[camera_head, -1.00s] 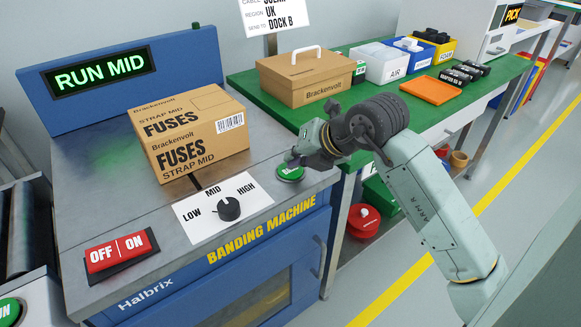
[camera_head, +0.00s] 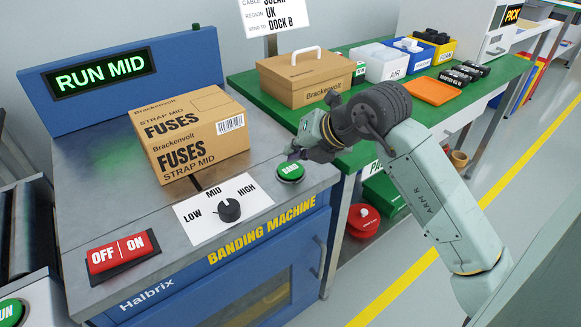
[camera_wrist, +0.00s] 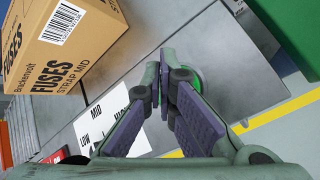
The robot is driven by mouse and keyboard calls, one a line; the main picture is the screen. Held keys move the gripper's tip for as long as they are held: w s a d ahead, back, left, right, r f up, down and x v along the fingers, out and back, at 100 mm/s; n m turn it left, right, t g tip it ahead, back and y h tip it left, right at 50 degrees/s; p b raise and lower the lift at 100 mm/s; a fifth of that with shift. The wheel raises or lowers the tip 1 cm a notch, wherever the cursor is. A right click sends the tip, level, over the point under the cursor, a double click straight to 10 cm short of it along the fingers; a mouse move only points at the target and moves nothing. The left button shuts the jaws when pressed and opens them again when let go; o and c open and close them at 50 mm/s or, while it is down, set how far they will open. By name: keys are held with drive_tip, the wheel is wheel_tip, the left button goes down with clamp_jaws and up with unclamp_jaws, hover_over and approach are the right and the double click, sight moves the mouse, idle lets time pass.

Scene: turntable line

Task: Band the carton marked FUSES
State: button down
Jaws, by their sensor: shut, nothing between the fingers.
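The brown carton marked FUSES (camera_head: 190,131), also printed STRAP MID, sits on the banding machine's grey top (camera_head: 90,205); it also shows in the wrist view (camera_wrist: 62,45). The screen (camera_head: 100,74) reads RUN MID. The selector dial (camera_head: 229,209) is on the front plate, among LOW, MID and HIGH. The green BAND button (camera_head: 290,171) is at the top's right edge. My gripper (camera_head: 294,152) is shut and empty, just behind and above the button. In the wrist view the fingers (camera_wrist: 168,75) are together and partly cover the green button (camera_wrist: 190,82).
The red OFF/ON switch (camera_head: 119,253) is at the machine's front left. On the green bench (camera_head: 400,140) stand a lidded carton (camera_head: 305,78), bins (camera_head: 385,62) and an orange tray (camera_head: 432,91). A red round container (camera_head: 363,220) sits below.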

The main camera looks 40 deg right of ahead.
sight(294, 167)
drive_tip(key=shift+r+p, duration=0.85)
drive_tip(key=shift+r, duration=1.5)
